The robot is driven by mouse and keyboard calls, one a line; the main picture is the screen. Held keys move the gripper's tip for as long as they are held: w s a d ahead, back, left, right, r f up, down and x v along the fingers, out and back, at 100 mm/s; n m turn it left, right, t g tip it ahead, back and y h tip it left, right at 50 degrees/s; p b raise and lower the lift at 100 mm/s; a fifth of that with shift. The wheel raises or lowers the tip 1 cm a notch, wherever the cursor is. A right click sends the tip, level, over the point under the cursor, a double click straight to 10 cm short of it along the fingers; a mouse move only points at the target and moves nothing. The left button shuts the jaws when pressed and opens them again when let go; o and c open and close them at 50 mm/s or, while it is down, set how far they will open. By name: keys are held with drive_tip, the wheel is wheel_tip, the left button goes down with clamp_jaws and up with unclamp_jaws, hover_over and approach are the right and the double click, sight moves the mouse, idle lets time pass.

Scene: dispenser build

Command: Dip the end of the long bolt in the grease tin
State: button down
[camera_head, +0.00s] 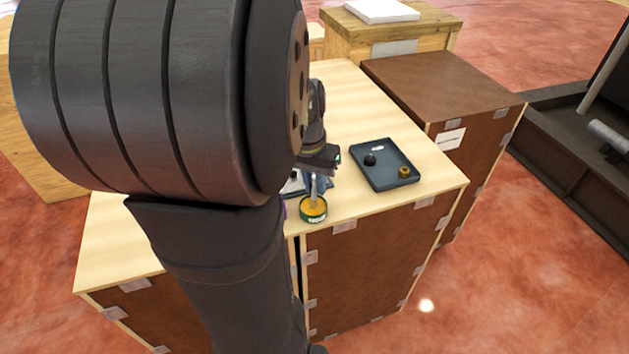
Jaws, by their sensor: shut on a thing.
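The grease tin (305,215) is a small round green tin with yellow-orange grease, standing near the front edge of the light wooden worktop. The long bolt (313,188) is a thin grey shaft that hangs upright below my gripper (315,172). Its lower end is over or in the tin; I cannot tell how deep it reaches. My gripper is shut on the bolt, just above the tin. My own arm hides much of the gripper and the left part of the worktop.
A dark blue-grey tray (385,178) with a black knob (370,159) and a brass-coloured piece (405,171) lies right of the tin. Some partly hidden items lie behind the tin. A brown crate (440,85) stands at the back right. Worktop behind the tray is clear.

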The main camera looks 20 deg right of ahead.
drive_tip(key=shift+r, duration=3.45)
